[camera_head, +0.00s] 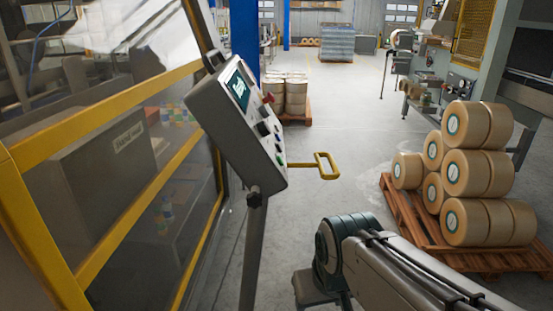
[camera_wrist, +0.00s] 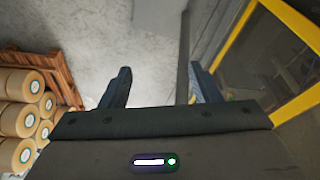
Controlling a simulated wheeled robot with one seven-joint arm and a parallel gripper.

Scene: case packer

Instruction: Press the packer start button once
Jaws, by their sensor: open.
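The packer's grey control panel (camera_head: 222,117) is tilted on a post at the middle left of the head view. It carries a lit screen (camera_head: 238,88), a red button (camera_head: 267,97), dark knobs and small green and other buttons (camera_head: 280,157) along its right side. I cannot read which one is the start button. My gripper (camera_wrist: 161,84) shows in the wrist view with its two fingers wide apart and nothing between them. The floor and a thin grey post lie beyond the fingers. The panel face is not in the wrist view, and my arm is low and right of the panel.
A yellow-framed machine guard (camera_head: 110,92) stands left of the panel. A yellow handle (camera_head: 324,166) sticks out to its right. A wooden pallet (camera_head: 398,207) with stacked tape rolls (camera_head: 470,175) stands at right. The floor between is clear.

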